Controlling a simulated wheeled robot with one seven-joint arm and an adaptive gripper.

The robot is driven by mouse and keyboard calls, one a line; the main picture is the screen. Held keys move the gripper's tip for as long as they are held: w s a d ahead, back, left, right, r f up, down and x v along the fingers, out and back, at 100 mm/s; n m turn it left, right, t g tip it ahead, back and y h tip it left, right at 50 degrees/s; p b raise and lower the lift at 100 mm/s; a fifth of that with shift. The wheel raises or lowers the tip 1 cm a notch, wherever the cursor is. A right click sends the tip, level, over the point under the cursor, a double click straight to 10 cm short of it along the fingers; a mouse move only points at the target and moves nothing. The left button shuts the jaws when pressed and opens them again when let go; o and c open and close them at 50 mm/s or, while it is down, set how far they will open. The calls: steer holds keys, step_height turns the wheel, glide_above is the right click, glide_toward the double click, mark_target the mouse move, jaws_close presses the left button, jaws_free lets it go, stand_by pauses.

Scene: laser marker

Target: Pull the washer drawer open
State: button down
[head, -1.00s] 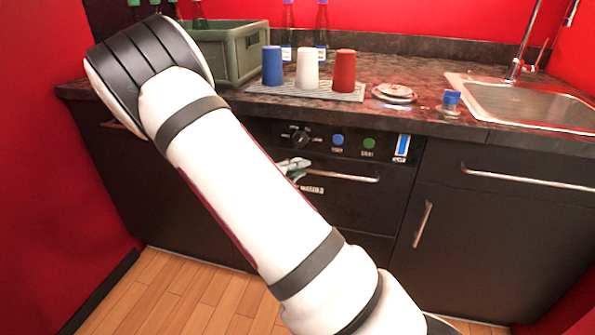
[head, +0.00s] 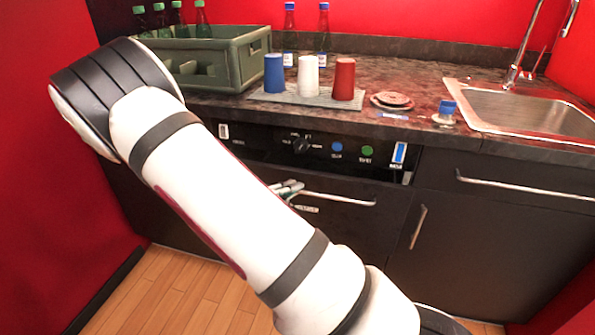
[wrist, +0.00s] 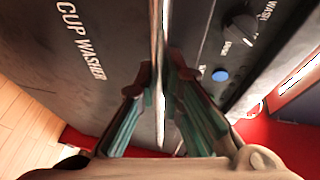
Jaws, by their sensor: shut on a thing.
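The black washer drawer (head: 345,222) is under the counter, with a silver bar handle (head: 340,199) across its front. It stands a little out from the control panel above it. My gripper (head: 288,189) is at the left part of the handle, partly hidden behind my white arm. In the wrist view, my gripper (wrist: 160,80) has its two green-padded fingers on either side of the handle (wrist: 159,35), shut on it. The drawer front there reads "CUP WASHER" (wrist: 80,38).
The control panel (head: 310,147) has a knob and buttons. On the counter (head: 415,90) stand a green crate (head: 240,62), a grey mat (head: 300,98) with blue, white and red cups, and stacked plates (head: 391,101). A sink (head: 535,107) is at right. A red wall (head: 50,170) is at left.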

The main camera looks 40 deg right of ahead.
steer(key=s+a+p, duration=0.4)
steer(key=s+a, duration=0.5)
steer(key=a, duration=0.2)
steer(key=s+a+p, duration=0.4)
steer(key=s+a, duration=0.5)
steer(key=a, duration=0.3)
steer(key=shift+a, duration=0.25)
steer(key=c, duration=2)
jaws_free()
steer(key=shift+o, duration=0.2)
steer(key=shift+s+a, duration=0.1)
steer(key=v, duration=1.1)
steer(key=shift+a, duration=0.4)
steer(key=shift+s+r, duration=0.1)
steer(key=shift+r, duration=0.05)
